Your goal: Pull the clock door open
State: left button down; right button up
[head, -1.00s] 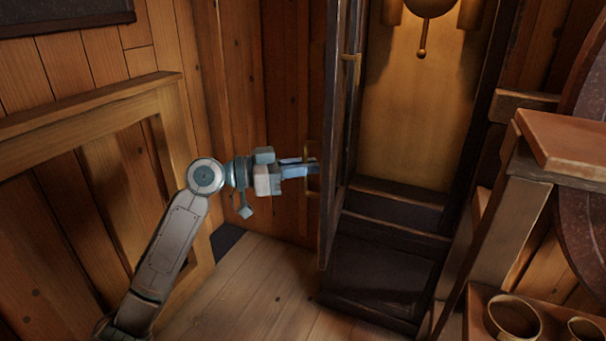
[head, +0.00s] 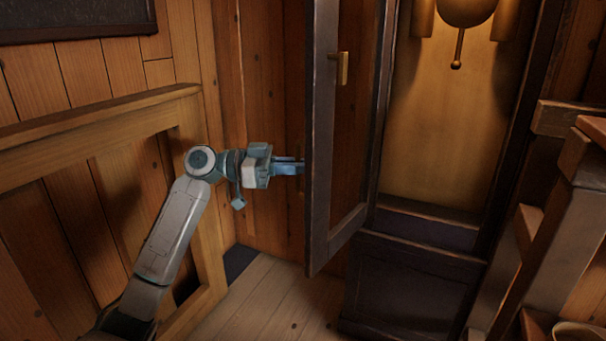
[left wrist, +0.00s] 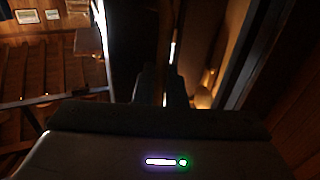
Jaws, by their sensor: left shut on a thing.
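The clock door (head: 320,200) is a dark wooden frame with a pane, swung well open to the left of the tall clock case (head: 415,280). A brass fitting (head: 342,68) sits on the face turned to me. My left gripper (head: 290,168) reaches from the left to the door's free edge, below the fitting. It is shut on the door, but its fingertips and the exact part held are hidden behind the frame. In the left wrist view my dark fingers (left wrist: 163,88) lie against a dark upright part. My right gripper is not in view.
Inside the case a brass pendulum (head: 458,48) hangs. A wooden railing (head: 90,112) stands at the left, near my arm. A shelf stand (head: 555,230) with a round vessel (head: 578,333) is at the right. Bare floor (head: 270,300) shows below the door.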

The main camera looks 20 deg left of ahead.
pick_arm(q)
jog(key=shift+w+a+r, duration=0.1)
jog(key=shift+w+a, duration=0.05)
jog(key=shift+a, duration=0.1)
jog(key=c, duration=1.9)
grip_release()
jog(key=shift+o, duration=1.3)
jog(key=shift+w+d, duration=0.1)
jog(key=shift+d, duration=0.1)
jog(key=v, duration=1.1)
jog(key=shift+d, duration=0.1)
